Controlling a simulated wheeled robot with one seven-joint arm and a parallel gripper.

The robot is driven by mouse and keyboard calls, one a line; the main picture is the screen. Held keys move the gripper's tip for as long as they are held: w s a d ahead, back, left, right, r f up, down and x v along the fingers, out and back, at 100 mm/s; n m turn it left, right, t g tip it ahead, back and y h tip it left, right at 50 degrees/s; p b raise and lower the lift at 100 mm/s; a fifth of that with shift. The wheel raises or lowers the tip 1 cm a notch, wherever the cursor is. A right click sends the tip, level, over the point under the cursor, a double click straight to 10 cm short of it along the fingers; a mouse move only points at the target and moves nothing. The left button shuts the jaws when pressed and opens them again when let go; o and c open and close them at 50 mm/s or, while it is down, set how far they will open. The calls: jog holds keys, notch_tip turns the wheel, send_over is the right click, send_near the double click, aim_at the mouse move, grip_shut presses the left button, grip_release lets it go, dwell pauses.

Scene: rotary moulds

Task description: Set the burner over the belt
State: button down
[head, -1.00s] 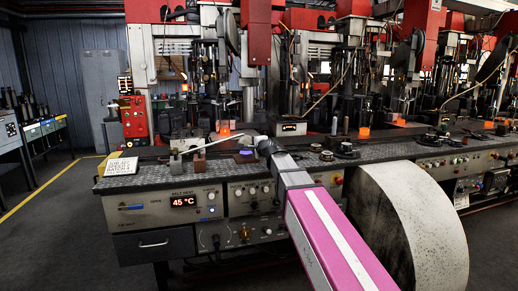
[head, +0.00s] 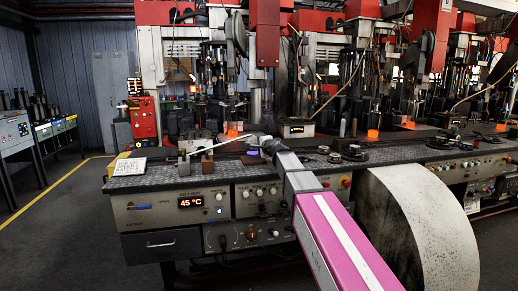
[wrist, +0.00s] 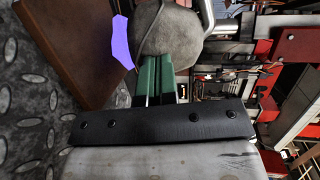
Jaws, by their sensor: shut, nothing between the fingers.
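My gripper shows in the wrist view as two green fingers (wrist: 155,80) side by side, shut with nothing between them. Their tips reach a grey rounded piece (wrist: 168,32); I cannot tell whether they touch it. A bright violet patch (wrist: 122,45) lies just left of the fingers, beside a brown slab (wrist: 70,40). I cannot clearly pick out the burner or the belt.
A thin pale rod (head: 220,143) slants above the tread-plate bench top (head: 160,183). Small brown blocks (head: 207,165) and round dark fittings (head: 352,153) stand on the bench. Tall machine stations with orange glowing pieces (head: 372,135) are behind. Open floor (head: 60,240) lies left.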

jog(key=shift+w+a+r+n+g+y, duration=0.1)
jog(key=shift+w+a+n+g+y, duration=0.6)
jog(key=shift+w, duration=1.95)
jog(key=shift+w+a+r+n+g+y, duration=0.2)
jog(key=shift+w+a+n+y, duration=0.55)
jog(key=shift+w, duration=1.85)
jog(key=shift+w+a+f+n+g+y, duration=0.1)
jog(key=shift+w+a+n+g+y, duration=0.6)
jog(key=shift+w, duration=1.95)
jog(key=shift+a+r+m+h, duration=0.1)
jog(key=shift+a+m+h, duration=0.15)
jog(key=shift+a+m, duration=0.15)
jog(key=shift+s+d, duration=0.2)
jog(key=shift+s, duration=0.1)
jog(key=f+v, duration=0.1)
jog(key=v, duration=1.4)
jog(key=shift+d, duration=0.25)
